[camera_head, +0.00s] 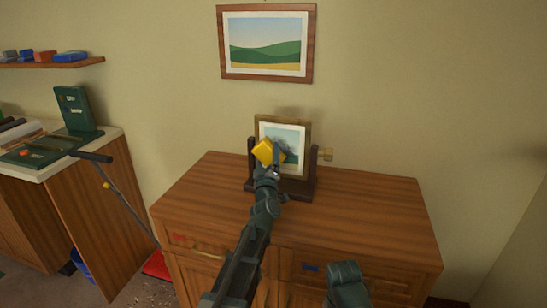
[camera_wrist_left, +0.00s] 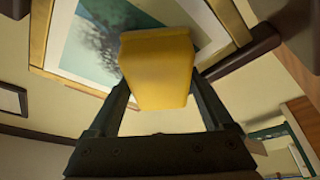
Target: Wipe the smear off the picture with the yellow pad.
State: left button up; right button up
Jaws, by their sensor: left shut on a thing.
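The yellow pad (camera_head: 263,151) is held in my left gripper (camera_head: 268,167), in front of the small framed picture (camera_head: 297,131). In the left wrist view the pad (camera_wrist_left: 157,68) sits between the two fingers of my left gripper (camera_wrist_left: 160,100). The picture stands upright in a dark wooden stand (camera_head: 312,180) on the cabinet. A dark grey smear (camera_wrist_left: 107,45) shows on the picture beside the pad. The pad overlaps the picture's left part in the head view; I cannot tell whether it touches. My right gripper's fingers are not seen.
The wooden cabinet (camera_head: 375,205) has clear top space on both sides of the stand. A larger landscape picture (camera_head: 266,42) hangs above. A workbench (camera_head: 60,160) with a green box stands at left, and a shelf (camera_head: 60,64) holds small blocks.

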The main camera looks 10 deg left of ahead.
aim_at(290, 144)
pick_arm(q)
jog(key=shift+a+r, duration=0.1)
jog(key=shift+a, duration=0.1)
notch_tip(290, 144, up, 3)
jog(key=p, duration=0.2)
jog(key=shift+f+p, duration=0.2)
jog(key=shift+p, duration=0.2)
jog(key=shift+d+f, duration=0.1)
jog(key=shift+d, duration=0.6)
jog(key=shift+s+d, duration=0.15)
jog(key=shift+d, duration=1.05)
jog(key=shift+d, duration=0.1)
jog(key=shift+d, duration=1.85)
jog(key=shift+d, duration=0.15)
